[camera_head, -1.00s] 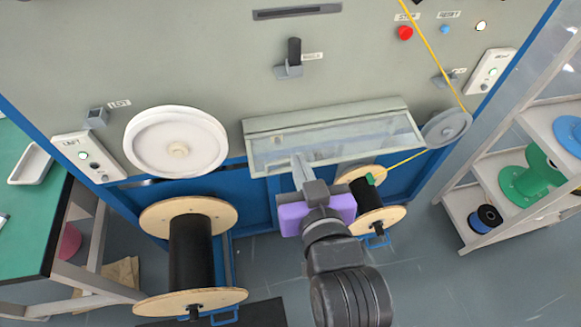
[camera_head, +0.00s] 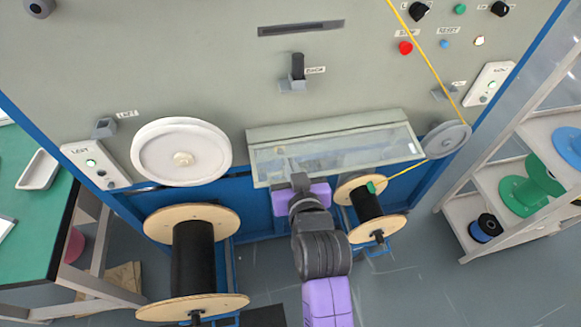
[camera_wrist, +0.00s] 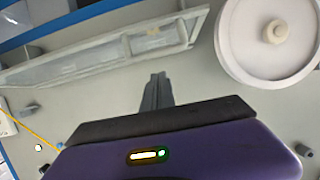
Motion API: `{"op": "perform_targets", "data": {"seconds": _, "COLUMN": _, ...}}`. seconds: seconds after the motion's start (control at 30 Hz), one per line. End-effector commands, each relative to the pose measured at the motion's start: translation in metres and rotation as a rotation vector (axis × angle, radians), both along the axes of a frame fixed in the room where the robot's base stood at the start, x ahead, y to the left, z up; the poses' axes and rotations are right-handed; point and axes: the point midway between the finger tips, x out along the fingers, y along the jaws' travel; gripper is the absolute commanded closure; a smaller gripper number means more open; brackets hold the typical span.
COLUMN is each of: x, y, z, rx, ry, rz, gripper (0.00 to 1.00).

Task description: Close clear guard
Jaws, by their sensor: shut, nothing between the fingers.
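The clear guard (camera_head: 350,152) is a long transparent panel in a pale frame, on the front of the grey machine. It slopes outward from its upper edge; I cannot tell whether it is fully down. My gripper (camera_head: 281,160) is at the left half of the guard, its fingers overlapping the panel in the head view. In the wrist view the guard (camera_wrist: 100,62) runs across the upper left, and my gripper (camera_wrist: 158,78) points toward it with its fingers together and empty. Contact with the guard cannot be told.
A white wheel (camera_head: 181,152) is left of the guard, and a grey pulley (camera_head: 447,139) with yellow cable (camera_head: 432,61) is at its right. A large black spool (camera_head: 193,258) and a smaller spool (camera_head: 367,201) stand below. A shelf (camera_head: 476,205) is at right.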

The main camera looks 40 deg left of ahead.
Motion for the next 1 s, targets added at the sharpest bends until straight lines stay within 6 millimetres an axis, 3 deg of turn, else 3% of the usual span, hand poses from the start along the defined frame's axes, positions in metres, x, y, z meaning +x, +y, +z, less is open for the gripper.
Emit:
{"op": "perform_targets", "data": {"seconds": 0.13, "x": -0.001, "y": -0.001, "z": -0.011, "rx": -0.001, "ry": 0.001, "rz": 0.000, "gripper": 1.00}}
{"op": "perform_targets", "data": {"seconds": 0.67, "x": -0.001, "y": -0.001, "z": -0.016, "rx": 0.004, "ry": -0.003, "rz": 0.000, "gripper": 1.00}}
{"op": "perform_targets", "data": {"seconds": 1.0, "x": -0.004, "y": -0.004, "z": -0.033, "rx": 0.054, "ry": -0.047, "rz": 0.000, "gripper": 1.00}}
